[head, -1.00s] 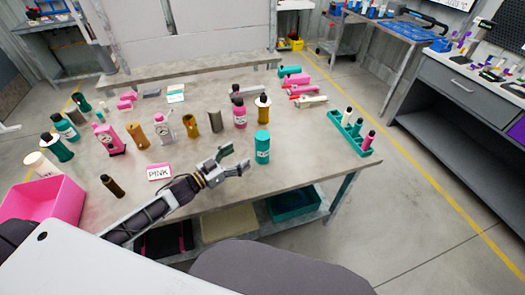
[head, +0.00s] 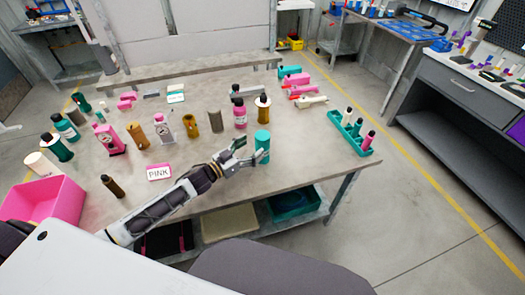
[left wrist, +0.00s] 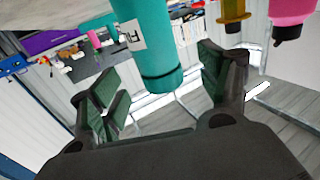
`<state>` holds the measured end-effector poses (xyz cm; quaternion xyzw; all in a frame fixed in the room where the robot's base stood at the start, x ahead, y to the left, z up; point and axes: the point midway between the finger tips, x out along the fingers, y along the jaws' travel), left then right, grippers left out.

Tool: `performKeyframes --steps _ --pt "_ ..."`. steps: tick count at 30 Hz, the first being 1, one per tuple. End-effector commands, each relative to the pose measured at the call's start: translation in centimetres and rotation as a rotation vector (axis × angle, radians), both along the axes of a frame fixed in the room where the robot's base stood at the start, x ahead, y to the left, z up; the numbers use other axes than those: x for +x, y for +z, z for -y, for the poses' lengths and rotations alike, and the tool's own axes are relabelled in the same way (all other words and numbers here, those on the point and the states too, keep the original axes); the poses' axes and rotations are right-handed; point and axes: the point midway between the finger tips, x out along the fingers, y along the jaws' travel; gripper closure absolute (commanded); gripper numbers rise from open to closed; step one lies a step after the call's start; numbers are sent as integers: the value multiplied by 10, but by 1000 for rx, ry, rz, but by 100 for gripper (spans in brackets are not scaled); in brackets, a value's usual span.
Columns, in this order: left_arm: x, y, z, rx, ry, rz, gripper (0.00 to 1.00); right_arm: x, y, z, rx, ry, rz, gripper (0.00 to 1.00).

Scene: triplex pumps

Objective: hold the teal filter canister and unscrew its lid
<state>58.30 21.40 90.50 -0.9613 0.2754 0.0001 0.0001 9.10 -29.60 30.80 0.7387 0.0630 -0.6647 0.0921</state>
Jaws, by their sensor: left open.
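The teal filter canister (head: 262,147) stands upright on the table, towards its front right. My left gripper (head: 250,151) is open at the canister's left side, with its fingers reaching towards it. In the left wrist view the canister (left wrist: 150,60) appears upside down with a pale label and a dark ring near its lid end. It lies between the spread fingers of my left gripper (left wrist: 165,90). I cannot tell whether a finger touches it. My right gripper is not in view.
A teal rack (head: 350,133) with several bottles stands to the right. A pink bottle (head: 240,117) and a yellow-brown bottle (head: 263,109) stand behind the canister. A PINK sign (head: 159,172) and a pink bin (head: 45,202) are to the left. The table's front edge is close.

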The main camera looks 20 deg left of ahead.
Motion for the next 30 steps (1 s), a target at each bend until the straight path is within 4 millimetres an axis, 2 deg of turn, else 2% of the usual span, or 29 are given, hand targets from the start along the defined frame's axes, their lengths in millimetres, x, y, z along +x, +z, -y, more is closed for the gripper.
performKeyframes --steps 20,30 --pt "8 0 5 -1 -1 1 23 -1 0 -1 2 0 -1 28" --pt "25 0 17 -1 0 2 23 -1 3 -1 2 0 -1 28"
